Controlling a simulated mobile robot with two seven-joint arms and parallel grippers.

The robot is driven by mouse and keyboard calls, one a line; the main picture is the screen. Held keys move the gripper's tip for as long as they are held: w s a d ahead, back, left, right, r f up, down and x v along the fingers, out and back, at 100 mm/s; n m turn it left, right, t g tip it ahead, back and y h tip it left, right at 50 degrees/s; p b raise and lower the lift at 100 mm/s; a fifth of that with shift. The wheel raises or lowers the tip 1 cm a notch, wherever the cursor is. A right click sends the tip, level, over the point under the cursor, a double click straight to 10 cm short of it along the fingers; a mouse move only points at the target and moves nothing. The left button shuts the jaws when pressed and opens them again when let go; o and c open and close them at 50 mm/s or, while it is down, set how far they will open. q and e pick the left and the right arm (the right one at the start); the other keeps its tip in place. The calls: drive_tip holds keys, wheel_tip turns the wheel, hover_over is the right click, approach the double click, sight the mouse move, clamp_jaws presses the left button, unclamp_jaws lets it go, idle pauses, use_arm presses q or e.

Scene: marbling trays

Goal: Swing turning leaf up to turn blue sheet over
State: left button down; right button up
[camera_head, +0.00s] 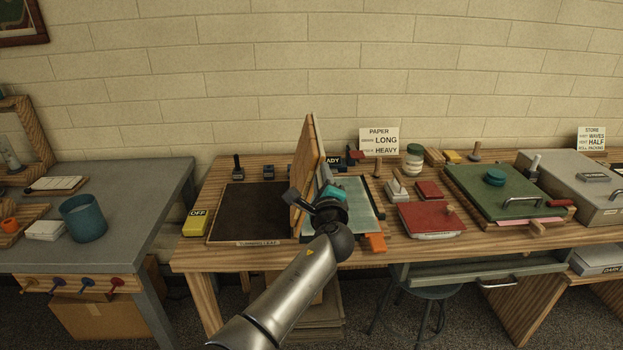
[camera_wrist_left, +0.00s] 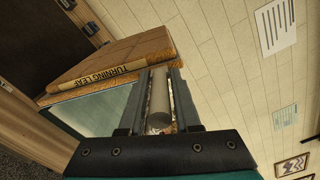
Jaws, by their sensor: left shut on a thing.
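The turning leaf (camera_head: 305,175), a wooden board, stands nearly upright between a dark flat bed (camera_head: 250,212) on the left and a pale blue-green bed (camera_head: 362,198) on the right. Its lettered edge (camera_wrist_left: 105,77) shows in the left wrist view. A pale blue-green surface (camera_wrist_left: 92,112) lies along the leaf's near face there; I cannot tell for sure that it is the blue sheet. My left gripper (camera_head: 328,203) is at the leaf's right side. In the left wrist view it is shut on a grey round handle (camera_wrist_left: 159,97). My right gripper is not in view.
A yellow OFF block (camera_head: 195,223) stands left of the dark bed. An orange piece (camera_head: 376,243) sits at the front right of the pale bed. The dark bed is clear.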

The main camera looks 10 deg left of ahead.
use_arm(q)
drive_tip(key=shift+w+d+f+m, duration=0.15)
drive_tip(key=shift+d+f+m, duration=0.15)
drive_tip(key=shift+d, duration=0.15)
idle(0.3)
drive_tip(key=c, duration=0.8)
unclamp_jaws()
drive_tip(key=shift+d+r, duration=0.1)
drive_tip(key=shift+o, duration=0.2)
drive_tip(key=p+v, duration=0.1)
drive_tip(key=v, duration=1.4)
drive_tip(key=shift+p, duration=0.3)
